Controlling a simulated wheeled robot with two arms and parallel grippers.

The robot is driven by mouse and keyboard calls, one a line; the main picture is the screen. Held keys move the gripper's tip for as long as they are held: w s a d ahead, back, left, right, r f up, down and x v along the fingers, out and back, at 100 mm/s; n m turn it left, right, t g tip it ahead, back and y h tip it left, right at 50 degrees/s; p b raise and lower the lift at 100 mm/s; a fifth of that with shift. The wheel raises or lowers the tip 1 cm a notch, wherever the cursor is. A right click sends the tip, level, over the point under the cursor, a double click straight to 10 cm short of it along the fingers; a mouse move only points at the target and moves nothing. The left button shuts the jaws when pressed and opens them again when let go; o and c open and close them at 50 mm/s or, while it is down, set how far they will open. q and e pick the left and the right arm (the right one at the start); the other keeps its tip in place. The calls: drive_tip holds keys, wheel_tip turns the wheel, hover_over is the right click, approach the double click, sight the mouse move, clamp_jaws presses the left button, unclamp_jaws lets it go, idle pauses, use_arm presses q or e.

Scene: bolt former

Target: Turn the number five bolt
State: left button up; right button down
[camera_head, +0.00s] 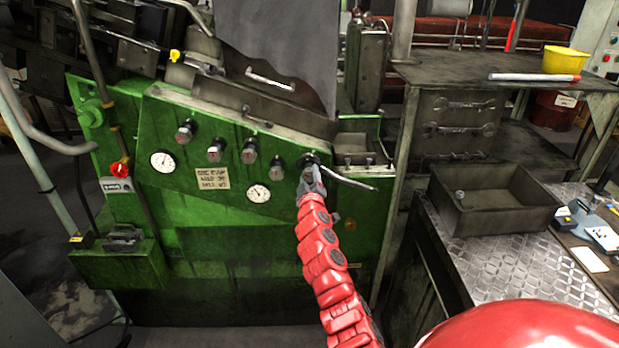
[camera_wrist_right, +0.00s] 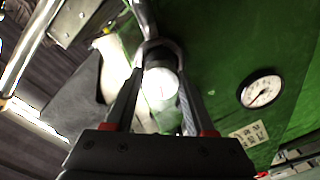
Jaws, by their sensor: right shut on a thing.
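A row of several dark bolts with round silver heads runs across the green machine face. The rightmost, fifth from the left, is at my right gripper (camera_head: 312,182), which largely covers it in the head view. In the right wrist view, this fifth bolt's pale round head (camera_wrist_right: 161,84) sits between the two fingers of my right gripper (camera_wrist_right: 160,98), which is shut on it. A silver lever or wrench (camera_head: 350,180) sticks out to the right from this spot; its curved end (camera_wrist_right: 160,45) lies around the bolt in the wrist view. My left gripper is not in view.
Two round gauges (camera_head: 163,161) and a label plate (camera_head: 212,178) are on the green panel (camera_head: 140,140). A grey tray (camera_head: 490,220) stands on the metal-topped bench at right. A steel shelf table (camera_head: 480,70) carries a yellow bucket (camera_head: 565,61).

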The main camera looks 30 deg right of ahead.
drive_tip(key=shift+c, duration=1.2)
unclamp_jaws()
drive_tip(key=b+v, duration=0.5)
drive_tip(key=v, duration=1.2)
drive_tip(key=shift+s+a, duration=0.15)
drive_tip(key=shift+a, duration=0.1)
